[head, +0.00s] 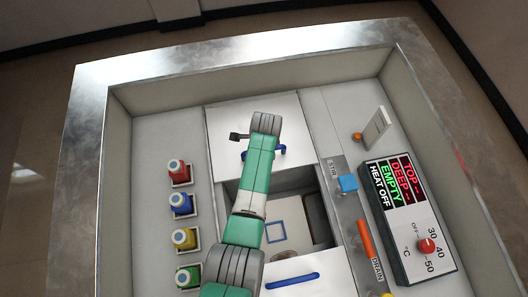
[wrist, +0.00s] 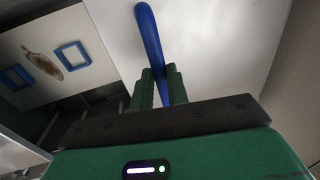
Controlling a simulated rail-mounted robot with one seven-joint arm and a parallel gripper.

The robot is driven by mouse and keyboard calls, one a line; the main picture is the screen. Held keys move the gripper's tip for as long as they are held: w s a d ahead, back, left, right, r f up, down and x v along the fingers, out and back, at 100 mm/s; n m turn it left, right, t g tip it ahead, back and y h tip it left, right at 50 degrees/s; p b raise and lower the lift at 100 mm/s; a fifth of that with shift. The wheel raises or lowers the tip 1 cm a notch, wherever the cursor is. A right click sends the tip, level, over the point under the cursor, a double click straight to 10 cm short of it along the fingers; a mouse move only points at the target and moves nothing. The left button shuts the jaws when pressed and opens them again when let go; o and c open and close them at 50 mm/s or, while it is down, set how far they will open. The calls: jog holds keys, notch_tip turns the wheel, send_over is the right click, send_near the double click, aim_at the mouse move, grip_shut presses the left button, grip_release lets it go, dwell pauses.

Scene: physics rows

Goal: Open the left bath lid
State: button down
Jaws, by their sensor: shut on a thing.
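A white bath lid (head: 226,122) with a blue handle (head: 279,151) lies at the back of the well in the head view. My green arm crosses over it and hides the middle of the handle and my fingers. In the wrist view my gripper (wrist: 161,86) is shut on the blue handle (wrist: 149,30), one finger on each side, with the white lid (wrist: 215,50) behind it. A second white lid (head: 335,282) with its own blue handle (head: 292,280) is at the front. Between the lids is an open bath (head: 318,205).
Inside the bath are a blue square frame (head: 276,232) and a brown item (wrist: 44,64). Several coloured-label bottles (head: 181,204) stand at the left. A control panel (head: 408,220), a blue knob (head: 347,184) and an orange drain handle (head: 365,238) are at the right.

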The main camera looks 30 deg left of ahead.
jog(key=c, duration=1.4)
grip_release()
jog(key=shift+o, duration=0.2)
notch_tip(320, 180, up, 8)
jog(key=s+d+p, duration=0.1)
jog(key=p, duration=0.1)
jog(key=shift+f, duration=0.2)
jog(key=shift+s, duration=0.1)
